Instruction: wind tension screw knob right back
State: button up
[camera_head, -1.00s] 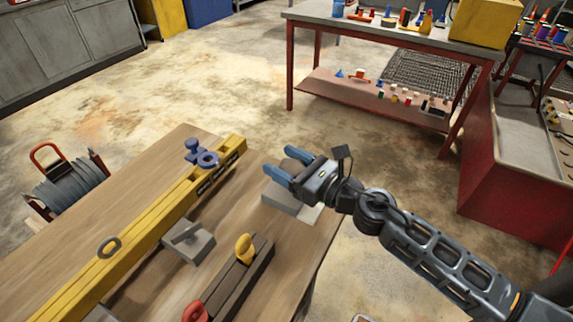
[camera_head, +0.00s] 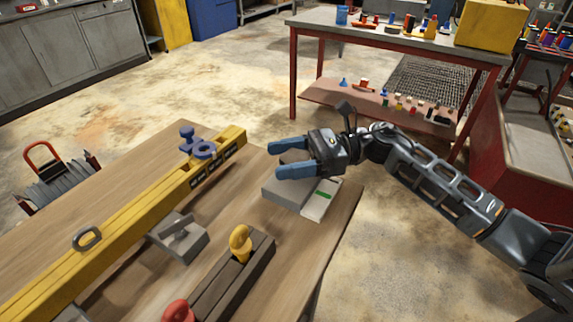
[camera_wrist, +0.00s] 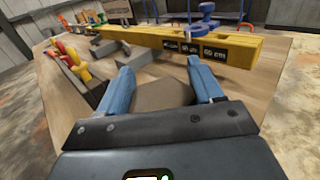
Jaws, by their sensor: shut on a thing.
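A low grey block (camera_head: 275,190) sits near the table's right edge. A pale plate (camera_head: 318,206) with a green strip (camera_head: 323,195) lies against its right side. A brown-grey knob (camera_head: 292,158) shows above the block between the two blue fingers of my gripper (camera_head: 275,161). In the wrist view the same brown-grey knob (camera_wrist: 160,95) fills the gap between the fingers (camera_wrist: 160,72), which are shut on it. The hand hides part of the knob, and no mark of its turn shows.
A yellow beam (camera_head: 130,235) with a blue clamp (camera_head: 197,143) lies along the wooden table (camera_head: 235,195). A grey handled block (camera_head: 180,238) and a dark plane-like tool (camera_head: 235,275) with a yellow knob lie nearer. Floor is open beyond the table's right edge.

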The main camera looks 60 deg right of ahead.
aim_at(302, 149)
jog(key=n+g+y+b, duration=0.1)
jog(key=g, duration=0.1)
jog(key=n+g+y+b, duration=0.1)
jog(key=n+g+b, duration=0.1)
jog(key=n+g+y+b, duration=0.1)
jog(key=g+b, duration=0.1)
jog(key=shift+s+a+f+n+y, duration=0.2)
jog(key=shift+f+n+y, duration=0.15)
jog(key=shift+n+y, duration=0.05)
jog(key=n+g+b, duration=0.2)
jog(key=g, duration=0.1)
jog(key=g+y+b, duration=0.1)
jog(key=shift+s+r+n+g, duration=0.1)
jog(key=shift+s+n+g, duration=0.15)
jog(key=shift+n+g, duration=0.15)
jog(key=shift+s+r+n+g+b, duration=0.15)
jog(key=shift+n+g+b, duration=0.6)
jog(key=shift+g, duration=0.35)
jog(key=shift+g, duration=0.3)
jog(key=o, duration=1)
jog(key=shift+c, duration=0.2)
jog(key=shift+d+b, duration=0.6)
jog(key=shift+d, duration=3.25)
